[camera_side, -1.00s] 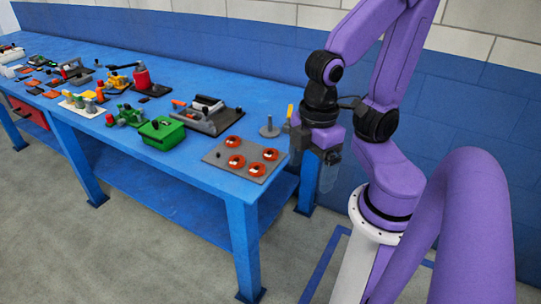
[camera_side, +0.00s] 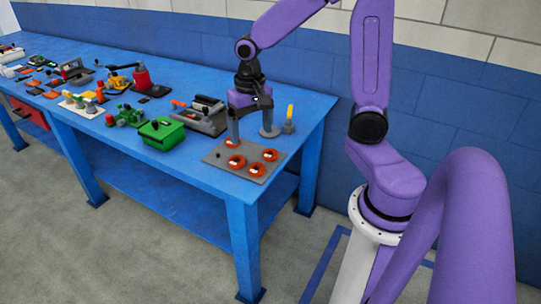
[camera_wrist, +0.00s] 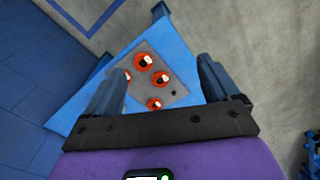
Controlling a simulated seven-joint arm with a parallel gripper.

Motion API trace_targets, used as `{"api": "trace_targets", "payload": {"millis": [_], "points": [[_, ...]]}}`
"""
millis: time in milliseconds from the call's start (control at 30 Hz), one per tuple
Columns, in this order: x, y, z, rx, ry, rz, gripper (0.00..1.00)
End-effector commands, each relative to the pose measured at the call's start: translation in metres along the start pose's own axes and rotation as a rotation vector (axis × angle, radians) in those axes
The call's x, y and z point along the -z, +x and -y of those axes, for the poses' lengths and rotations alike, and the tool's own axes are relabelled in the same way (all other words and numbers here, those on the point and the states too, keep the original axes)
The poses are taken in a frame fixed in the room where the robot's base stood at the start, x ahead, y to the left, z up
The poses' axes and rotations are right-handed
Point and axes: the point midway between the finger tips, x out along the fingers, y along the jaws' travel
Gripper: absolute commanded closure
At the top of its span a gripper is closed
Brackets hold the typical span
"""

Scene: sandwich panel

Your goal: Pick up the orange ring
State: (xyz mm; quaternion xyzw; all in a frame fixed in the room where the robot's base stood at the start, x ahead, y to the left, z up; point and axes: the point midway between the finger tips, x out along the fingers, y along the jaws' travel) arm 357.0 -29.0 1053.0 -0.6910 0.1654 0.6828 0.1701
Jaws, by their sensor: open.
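Several orange rings lie on a grey panel (camera_side: 215,158) at the near right corner of the blue table. In the side view one ring (camera_side: 257,169) is at the front, one (camera_side: 236,162) to its left, one (camera_side: 270,154) to the right; another is mostly behind a finger. In the wrist view the rings, such as the top one (camera_wrist: 143,61) and right one (camera_wrist: 161,79), show between the fingers; the left one is partly covered by the left finger. My gripper (camera_side: 252,137) is open and empty, pointing down above the panel's back edge.
A yellow-topped grey piece (camera_side: 289,120) stands right of my gripper at the table's back edge. A green box (camera_side: 161,133) and a grey fixture (camera_side: 203,117) stand to the left. More tools fill the table's far left.

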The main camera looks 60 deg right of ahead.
Motion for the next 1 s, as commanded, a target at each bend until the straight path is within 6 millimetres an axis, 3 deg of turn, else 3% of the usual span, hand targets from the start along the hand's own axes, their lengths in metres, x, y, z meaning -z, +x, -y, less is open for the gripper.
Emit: {"api": "trace_targets", "payload": {"millis": [100, 300, 500, 700, 867, 1000], "points": [[0.035, 0.007, -0.02, -0.006, 0.252, 0.004, 0.11], [0.086, 0.02, -0.065, -0.01, 0.663, 0.004, 0.11], [0.12, 0.033, -0.115, -0.013, 1.018, 0.004, 0.11], [0.133, 0.04, -0.143, -0.014, 1.2, 0.003, 0.11], [0.134, 0.052, -0.148, -0.016, 1.227, 0.006, 0.11], [0.133, 0.076, -0.148, -0.019, 1.226, 0.009, 0.11]]}}
